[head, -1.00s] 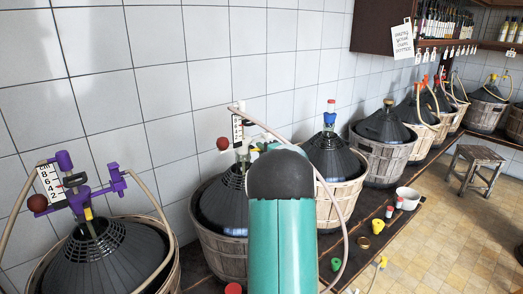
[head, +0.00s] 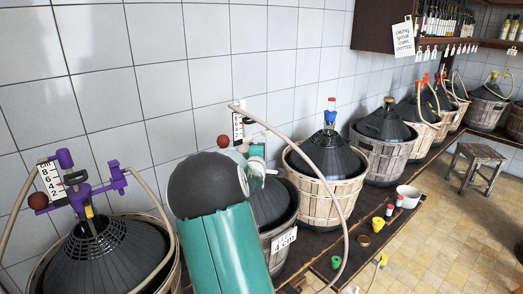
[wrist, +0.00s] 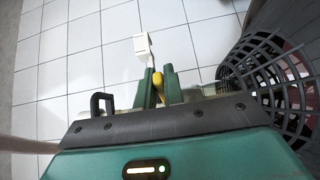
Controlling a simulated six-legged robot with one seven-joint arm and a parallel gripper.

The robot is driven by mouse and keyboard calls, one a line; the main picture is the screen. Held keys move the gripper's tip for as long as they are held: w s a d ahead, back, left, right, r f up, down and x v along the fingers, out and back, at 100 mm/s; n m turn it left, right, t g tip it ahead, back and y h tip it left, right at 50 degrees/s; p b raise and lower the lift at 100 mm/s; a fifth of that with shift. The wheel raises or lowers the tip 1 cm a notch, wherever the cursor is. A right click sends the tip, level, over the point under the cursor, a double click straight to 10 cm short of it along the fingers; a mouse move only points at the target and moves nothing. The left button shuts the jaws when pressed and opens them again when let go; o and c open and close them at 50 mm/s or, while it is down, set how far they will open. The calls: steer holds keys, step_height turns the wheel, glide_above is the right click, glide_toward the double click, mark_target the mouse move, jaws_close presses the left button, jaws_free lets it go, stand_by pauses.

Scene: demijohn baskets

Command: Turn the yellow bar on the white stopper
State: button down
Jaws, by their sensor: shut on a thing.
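In the wrist view my gripper (wrist: 160,88) has its two green fingers closed on the yellow bar (wrist: 157,78), which shows between them. In the head view my gripper (head: 257,163) is at the neck of the second demijohn (head: 270,203), partly behind my own arm. The yellow bar and white stopper are hidden there. I cannot clearly make out the stopper in the wrist view. A white scale card (head: 238,128) stands above the neck, with a dark red ball (head: 223,141) at its left.
A pale hose (head: 325,185) arcs right of my gripper. A demijohn with purple clamps (head: 90,185) stands at the left, and a blue-and-red-topped demijohn (head: 328,155) at the right. A black slotted cover (wrist: 265,80) is close at right in the wrist view.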

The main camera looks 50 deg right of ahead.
steer(key=shift+w+a+m+g+h, duration=0.1)
steer(key=shift+a+m+g+h, duration=0.2)
steer(key=shift+m+g, duration=0.5)
steer(key=shift+s+a+m+g+h, duration=0.1)
steer(key=shift+m+g+h, duration=0.3)
steer(key=shift+g, duration=0.65)
steer(key=shift+w+a+m+g+h, duration=0.1)
steer(key=shift+a+m+g+h, duration=0.15)
steer(key=shift+m+g, duration=0.6)
steer(key=shift+g, duration=0.4)
steer(key=c, duration=1.5)
jaws_free()
steer(key=s+a, duration=0.2)
steer(key=a, duration=1.1)
steer(key=shift+s+a, duration=0.15)
steer(key=shift+a, duration=0.15)
